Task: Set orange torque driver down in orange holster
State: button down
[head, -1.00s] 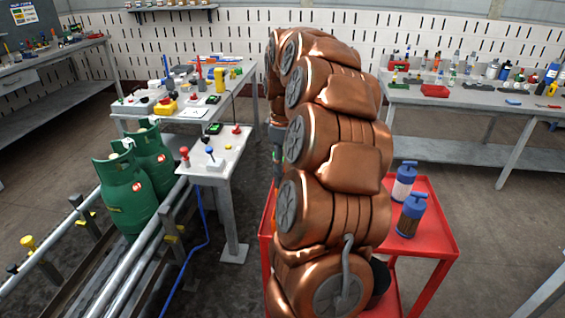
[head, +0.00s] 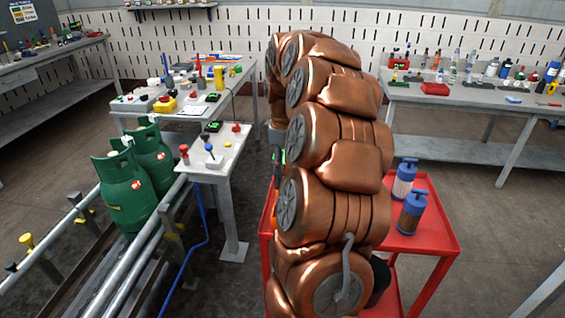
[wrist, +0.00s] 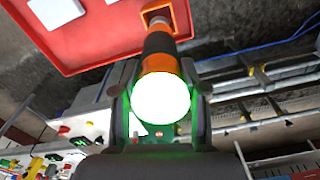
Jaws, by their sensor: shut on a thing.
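My gripper (wrist: 160,74) is shut on the orange torque driver (wrist: 160,63), gripping it near its orange band. The driver has a black body and a bright white end with a green glow that faces the wrist camera. Its far end points to the edge of the red cart. An orange piece there, which looks like the orange holster (wrist: 182,15), shows by a grey tip; whether the tip is inside it I cannot tell. In the head view my arm hides the gripper; only a green glow and a bit of orange show at the arm's left edge.
The red cart (head: 432,262) carries two blue-topped containers (head: 408,205) on its right side. A small white table (head: 222,160) with buttons stands left of my arm. Green gas bottles (head: 125,195) stand on the roller conveyor (head: 135,262). Cluttered benches stand behind.

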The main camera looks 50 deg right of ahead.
jog(key=shift+f+b, duration=0.75)
jog(key=shift+f, duration=1.15)
jog(key=shift+f+b, duration=0.75)
jog(key=shift+f, duration=0.7)
jog(key=c, duration=0.5)
grip_release()
jog(key=shift+c, duration=0.2)
